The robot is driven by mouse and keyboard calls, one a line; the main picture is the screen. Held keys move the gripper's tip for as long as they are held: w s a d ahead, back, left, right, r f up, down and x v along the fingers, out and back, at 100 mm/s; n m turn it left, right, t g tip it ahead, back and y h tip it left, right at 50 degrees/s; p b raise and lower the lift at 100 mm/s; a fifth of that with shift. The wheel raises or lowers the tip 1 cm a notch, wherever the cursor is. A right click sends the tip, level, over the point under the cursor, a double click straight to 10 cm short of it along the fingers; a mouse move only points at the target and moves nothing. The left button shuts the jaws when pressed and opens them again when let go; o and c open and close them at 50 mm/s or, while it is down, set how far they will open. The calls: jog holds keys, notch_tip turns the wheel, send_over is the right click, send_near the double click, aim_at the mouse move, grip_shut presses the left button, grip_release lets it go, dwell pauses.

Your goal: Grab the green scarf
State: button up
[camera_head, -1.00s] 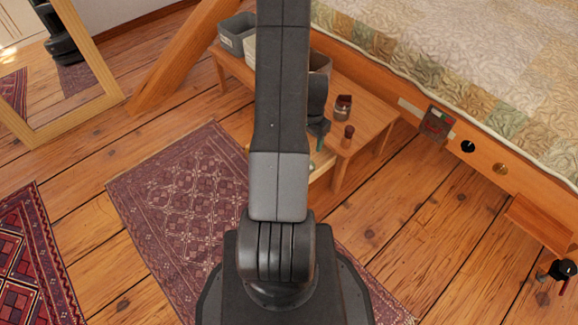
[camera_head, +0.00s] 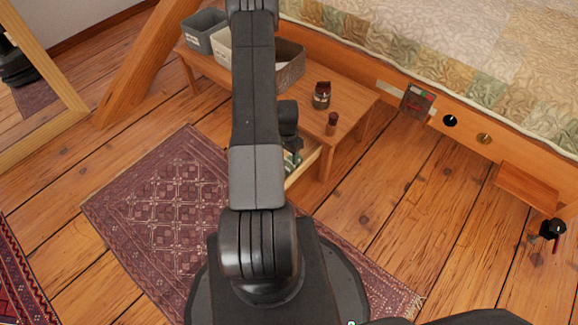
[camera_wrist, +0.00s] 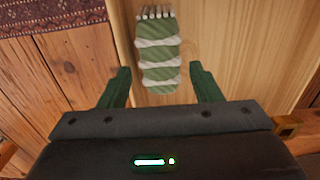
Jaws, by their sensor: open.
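The green scarf (camera_wrist: 158,52) shows in the wrist view, rolled or folded, with green and white stripes and a pale fringe at its far end. It lies on the pale wooden bottom of an open drawer (camera_wrist: 228,40). My gripper (camera_wrist: 160,82) is open, with one dark green finger on each side of the scarf's near end. The jaws hold nothing. In the head view my arm covers most of the drawer (camera_head: 304,172); a small bit of green and white shows in it beside the arm.
The drawer belongs to a low wooden bench (camera_head: 345,98) bearing bins, including a grey bin (camera_head: 204,32), a dark red jar (camera_head: 321,95) and a small brown bottle (camera_head: 332,123). A bed (camera_head: 450,60) stands behind. A patterned rug (camera_head: 150,200) lies left; floor at right is mostly clear.

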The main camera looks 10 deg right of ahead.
aim_at(289, 161)
jog(key=f, duration=0.1)
jog(key=f+b, duration=0.1)
jog(key=f, duration=0.1)
jog(key=d+f+b, duration=0.1)
jog(key=f, duration=0.1)
jog(key=shift+w+f, duration=0.1)
jog(key=shift+w, duration=0.15)
jog(key=shift+c, duration=0.5)
